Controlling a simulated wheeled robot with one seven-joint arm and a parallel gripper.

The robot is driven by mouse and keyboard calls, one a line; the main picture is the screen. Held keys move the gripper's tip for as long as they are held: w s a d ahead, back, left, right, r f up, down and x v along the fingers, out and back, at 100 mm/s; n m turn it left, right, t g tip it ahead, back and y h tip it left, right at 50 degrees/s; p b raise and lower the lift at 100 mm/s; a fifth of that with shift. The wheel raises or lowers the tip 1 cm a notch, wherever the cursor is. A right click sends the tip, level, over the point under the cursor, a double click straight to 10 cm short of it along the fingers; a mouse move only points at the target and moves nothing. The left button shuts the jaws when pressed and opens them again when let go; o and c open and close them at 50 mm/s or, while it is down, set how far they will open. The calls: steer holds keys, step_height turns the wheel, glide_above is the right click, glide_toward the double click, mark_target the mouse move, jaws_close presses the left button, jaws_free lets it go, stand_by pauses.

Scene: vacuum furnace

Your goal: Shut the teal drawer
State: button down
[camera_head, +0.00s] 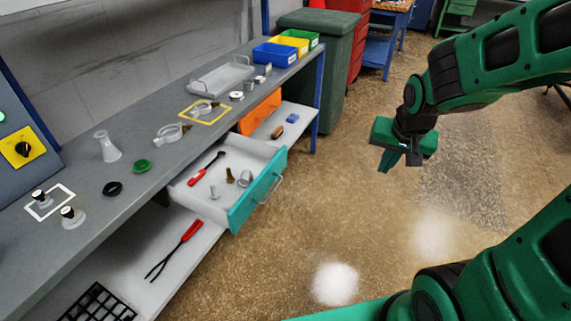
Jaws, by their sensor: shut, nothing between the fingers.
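The teal drawer (258,190) is pulled out from under the grey workbench, with its teal front facing right and a pale bar handle (271,188) on it. Its white inside holds a red-handled tool (206,169), a brass-coloured piece (230,175), a grey ring-like part (245,178) and a small pale piece (214,192). My gripper (390,162) is to the right of the drawer, above the open floor and apart from the handle. It points down with its fingers shut and empty.
The grey workbench (75,198) carries glassware, rings and small bins. An orange drawer front (260,112) is behind the teal drawer. A lower shelf (185,262) holds red-handled tongs (176,246). A green bin (318,60) stands at the back. The floor right of the drawer is clear.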

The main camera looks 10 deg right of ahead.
steer(key=w+a+f+t+y, duration=0.1)
steer(key=w+a+f+t, duration=0.1)
steer(key=w+a, duration=0.45)
steer(key=w+a+f+t+y, duration=0.1)
steer(key=w+a+f+y, duration=0.2)
steer(key=a, duration=0.7)
steer(key=shift+h, duration=0.6)
steer(key=shift+w+a+f, duration=0.7)
steer(key=shift+w+f, duration=0.5)
steer(key=shift+w, duration=0.35)
steer(key=shift+w+a+f, duration=0.7)
steer(key=shift+w+f, duration=0.55)
steer(key=shift+w, duration=0.3)
steer(key=shift+w+a+f, duration=0.7)
steer(key=shift+w+f, duration=0.5)
steer(key=shift+w, duration=0.35)
